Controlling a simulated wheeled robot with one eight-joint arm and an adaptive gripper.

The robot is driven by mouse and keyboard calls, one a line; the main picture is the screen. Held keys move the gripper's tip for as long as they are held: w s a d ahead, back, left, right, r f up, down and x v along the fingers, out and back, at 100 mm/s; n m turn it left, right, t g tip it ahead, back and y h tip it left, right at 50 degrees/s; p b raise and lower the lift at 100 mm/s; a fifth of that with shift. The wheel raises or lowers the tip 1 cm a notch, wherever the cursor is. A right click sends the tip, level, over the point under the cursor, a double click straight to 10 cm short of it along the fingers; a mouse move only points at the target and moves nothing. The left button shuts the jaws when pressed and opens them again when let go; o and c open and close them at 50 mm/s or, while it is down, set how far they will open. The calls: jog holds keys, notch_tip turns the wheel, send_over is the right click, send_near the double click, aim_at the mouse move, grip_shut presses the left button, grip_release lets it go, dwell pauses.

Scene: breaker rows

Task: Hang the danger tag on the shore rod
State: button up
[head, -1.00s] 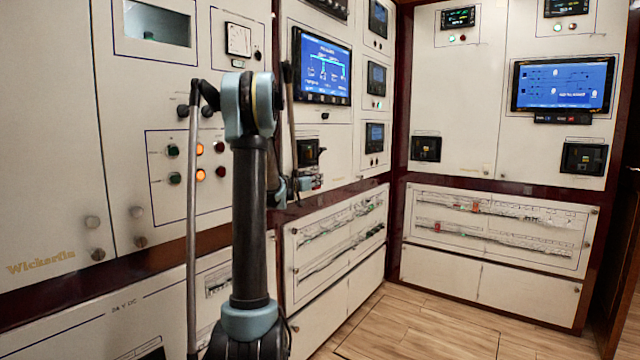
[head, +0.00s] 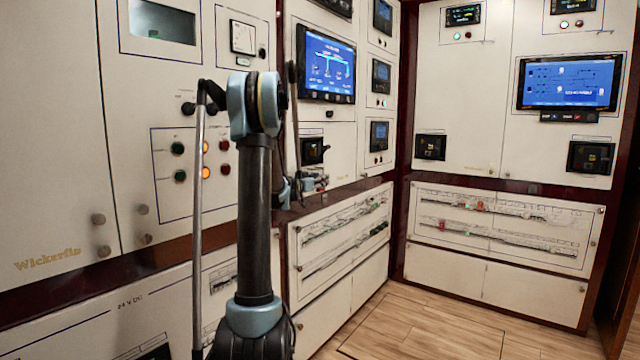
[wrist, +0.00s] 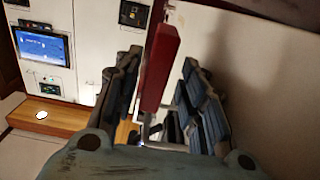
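In the wrist view my gripper (wrist: 160,95) has its two fingers apart, with a narrow red slab (wrist: 158,68) between them. The slab looks like the danger tag seen nearly edge-on; its face cannot be read. A gap shows between it and the right finger, so I cannot tell whether it is gripped. In the head view my gripper (head: 308,184) is small, partly behind my arm, low in front of the left wall panel. A black breaker unit (head: 313,151) is just above it. I cannot surely identify the shore rod.
White switchboard cabinets line the left and back. A blue screen (head: 326,64) is above the gripper, and another screen (head: 570,82) is on the back cabinet (head: 465,120). Lower breaker rows (head: 340,232) run along the left. The wood floor (head: 430,325) at right is clear.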

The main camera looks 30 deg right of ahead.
jog(key=s+a+f+n+g+y, duration=0.1)
jog(key=s+a+f+n+y, duration=0.15)
jog(key=s+a, duration=0.8)
jog(key=s+a+f+n+g+y, duration=0.1)
jog(key=s+a+f+y, duration=0.25)
jog(key=s+a, duration=0.65)
jog(key=s+a+f+n+g+y, duration=0.1)
jog(key=s+a+f+n+y, duration=0.2)
jog(key=s+a+f, duration=0.3)
jog(key=s+a+f+n+g+y, duration=0.1)
jog(key=s+a+f+n+y, duration=0.2)
jog(key=a, duration=1.1)
jog(key=s+a+f+n+y, duration=0.4)
jog(key=s+a+f, duration=0.5)
jog(key=s, duration=0.4)
jog(key=shift+a+g+y, duration=0.3)
jog(key=shift+a+g, duration=0.1)
jog(key=shift+a, duration=0.35)
jog(key=shift+w+f, duration=0.25)
jog(key=shift+w, duration=0.25)
